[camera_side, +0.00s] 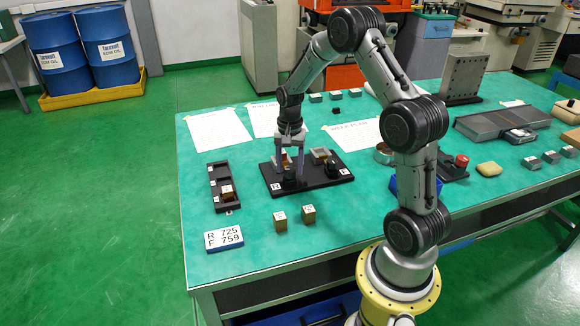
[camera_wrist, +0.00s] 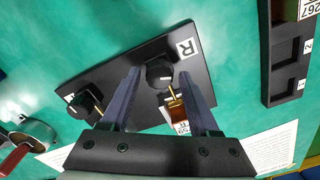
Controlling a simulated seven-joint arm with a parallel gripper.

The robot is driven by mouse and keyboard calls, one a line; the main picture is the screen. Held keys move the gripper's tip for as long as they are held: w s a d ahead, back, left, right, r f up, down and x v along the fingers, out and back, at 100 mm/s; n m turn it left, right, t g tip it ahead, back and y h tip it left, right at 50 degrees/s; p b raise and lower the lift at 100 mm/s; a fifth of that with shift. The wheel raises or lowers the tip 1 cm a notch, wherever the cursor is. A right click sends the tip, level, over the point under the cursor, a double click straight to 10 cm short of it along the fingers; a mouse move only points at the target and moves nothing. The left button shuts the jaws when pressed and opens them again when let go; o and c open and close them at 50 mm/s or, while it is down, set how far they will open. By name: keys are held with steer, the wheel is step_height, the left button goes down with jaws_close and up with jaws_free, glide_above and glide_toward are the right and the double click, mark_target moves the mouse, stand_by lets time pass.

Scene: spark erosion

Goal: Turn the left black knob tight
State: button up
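The left black knob (camera_side: 289,174) sits at the front of the left holder on a black base plate (camera_side: 308,184). In the wrist view this round knob (camera_wrist: 158,74) has a white line on its face, beside an R label. My gripper (camera_side: 290,170) points down over it, open. In the wrist view my two fingers (camera_wrist: 160,80) stand on either side of the knob, with a visible gap at each side. A copper block with a white label (camera_wrist: 178,115) sits in the holder behind the knob. The right black knob (camera_side: 331,169) also shows in the wrist view (camera_wrist: 78,106).
A black slotted tray (camera_side: 216,180) left of the plate holds one copper block (camera_side: 227,191). Two more blocks (camera_side: 280,221) (camera_side: 308,215) stand in front, near a sign (camera_side: 224,238) reading R 725, F 759. Papers (camera_side: 217,130) lie behind. A red button (camera_side: 461,160) is at right.

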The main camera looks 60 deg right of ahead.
mark_target(290, 169)
steer(key=shift+o, duration=0.4)
steer(key=shift+f, duration=0.1)
step_height(290, 169, up, 14)
stand_by(0.3)
